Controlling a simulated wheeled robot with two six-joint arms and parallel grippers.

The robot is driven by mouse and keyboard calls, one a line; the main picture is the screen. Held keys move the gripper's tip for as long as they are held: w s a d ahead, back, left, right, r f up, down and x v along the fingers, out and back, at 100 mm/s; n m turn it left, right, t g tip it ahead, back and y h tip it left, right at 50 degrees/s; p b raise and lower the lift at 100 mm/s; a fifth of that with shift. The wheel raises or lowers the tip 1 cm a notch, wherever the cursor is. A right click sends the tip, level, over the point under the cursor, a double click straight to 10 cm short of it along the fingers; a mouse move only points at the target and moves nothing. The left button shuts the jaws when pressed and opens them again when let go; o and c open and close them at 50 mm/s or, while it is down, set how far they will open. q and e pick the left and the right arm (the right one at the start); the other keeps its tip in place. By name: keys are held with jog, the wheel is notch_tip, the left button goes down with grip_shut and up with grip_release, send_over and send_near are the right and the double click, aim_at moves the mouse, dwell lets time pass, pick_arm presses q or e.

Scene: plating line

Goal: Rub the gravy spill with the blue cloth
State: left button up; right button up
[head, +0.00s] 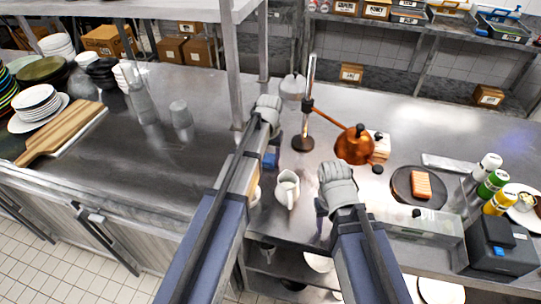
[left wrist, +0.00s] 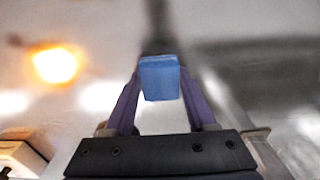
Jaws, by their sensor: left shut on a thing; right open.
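The blue cloth (left wrist: 160,78) is a small folded block between the two purple fingers of my left gripper (left wrist: 158,92). The gripper is shut on it. In the head view a bit of the cloth (head: 270,161) shows beside my left arm, over the steel counter left of the white jug. I cannot make out the gravy spill in either view; my left arm covers part of the counter. My right gripper (head: 321,207) is open at the counter's front, right of the jug, mostly hidden by its own wrist.
A white jug (head: 287,189) stands close between my arms. A steel post (head: 233,65) rises left of my left arm. A cutting board (head: 62,132) and plates are far left.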

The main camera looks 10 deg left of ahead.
aim_at(264, 180)
pick_arm(q)
jog(key=shift+s+f, duration=0.1)
jog(key=shift+s, duration=0.1)
pick_arm(e)
jog(key=shift+f, duration=0.1)
pick_arm(q)
jog(key=shift+s, duration=1.75)
jog(key=shift+s, duration=0.1)
jog(key=shift+s+a+r, duration=0.1)
jog(key=shift+s+r, duration=0.1)
jog(key=shift+s, duration=1.55)
pick_arm(e)
jog(key=shift+r, duration=0.2)
pick_arm(q)
jog(key=shift+p, duration=0.3)
notch_tip(264, 180, up, 6)
jog(key=p, duration=0.6)
pick_arm(e)
notch_tip(264, 180, up, 6)
